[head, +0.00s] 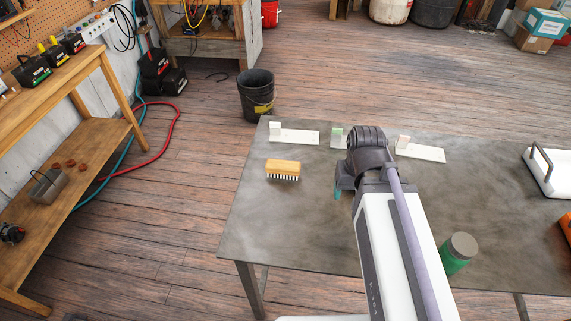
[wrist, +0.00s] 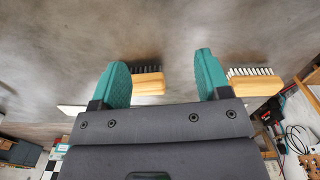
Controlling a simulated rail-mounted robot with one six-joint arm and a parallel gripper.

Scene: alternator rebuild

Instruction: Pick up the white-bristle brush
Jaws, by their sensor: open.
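The white-bristle brush (head: 284,168) has a wooden back and lies on the left part of the grey metal table (head: 262,222). In the wrist view the white-bristle brush (wrist: 256,86) is at the right, outside my right finger. A dark-bristle brush (wrist: 148,84) with a wooden back shows between my fingers, partly covered by them. My gripper (wrist: 161,66) has teal fingers spread apart, with nothing clearly held. In the head view my gripper (head: 340,184) is right of the white-bristle brush, mostly hidden by my arm, and the dark-bristle brush is not visible there.
White plates with upright blocks stand along the far edge, at left (head: 295,136) and right (head: 422,151). A green canister (head: 459,252) stands near the front right. A white tray (head: 548,174) is at far right. The surface around the white-bristle brush is clear.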

